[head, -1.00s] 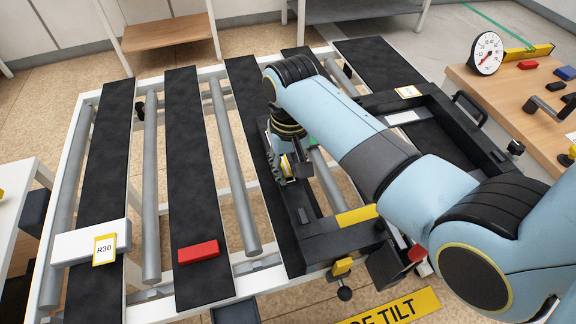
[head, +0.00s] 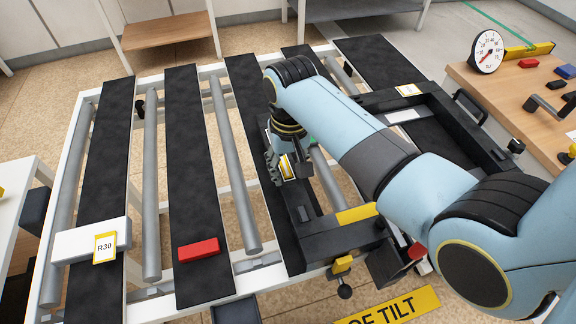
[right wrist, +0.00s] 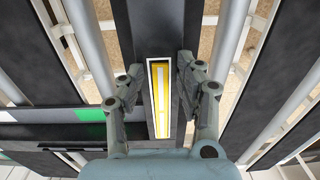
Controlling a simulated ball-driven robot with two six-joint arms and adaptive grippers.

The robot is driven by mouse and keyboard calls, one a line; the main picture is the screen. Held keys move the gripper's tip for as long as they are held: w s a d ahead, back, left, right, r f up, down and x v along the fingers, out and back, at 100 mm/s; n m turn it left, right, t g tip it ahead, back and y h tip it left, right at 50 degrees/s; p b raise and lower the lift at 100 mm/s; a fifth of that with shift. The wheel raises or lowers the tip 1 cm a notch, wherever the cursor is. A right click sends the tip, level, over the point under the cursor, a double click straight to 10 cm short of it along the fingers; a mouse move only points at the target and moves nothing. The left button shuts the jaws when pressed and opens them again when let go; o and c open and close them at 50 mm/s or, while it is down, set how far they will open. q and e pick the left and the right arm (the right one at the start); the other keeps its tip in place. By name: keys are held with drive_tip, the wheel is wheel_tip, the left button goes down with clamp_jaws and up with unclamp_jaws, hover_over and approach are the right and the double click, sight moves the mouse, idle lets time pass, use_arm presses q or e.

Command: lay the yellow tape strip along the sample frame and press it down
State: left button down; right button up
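My right gripper (head: 288,172) points down over a black slat of the rack. In the right wrist view its two fingers (right wrist: 161,72) stand apart, one on each side of a narrow white-rimmed piece with a yellow strip (right wrist: 154,95) and a pale line inside. Dark gaps show between the fingers and this piece. The yellow strip also shows in the head view (head: 289,167), partly hidden by the fingers. A dark frame-like fixture (head: 325,240) lies to its right; I cannot tell if it is the sample frame. My left gripper is out of view.
A yellow patch (head: 357,214) marks the fixture. A red block (head: 199,249) and a white block (head: 80,243) tagged R30 sit on slats at left. Gaps and grey rollers (head: 234,165) separate the slats. A wooden table (head: 520,100) with a dial gauge (head: 487,51) stands at right.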

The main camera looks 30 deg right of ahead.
wheel_tip(320, 180, up, 12)
drive_tip(key=shift+d, duration=0.15)
idle(0.6)
idle(0.5)
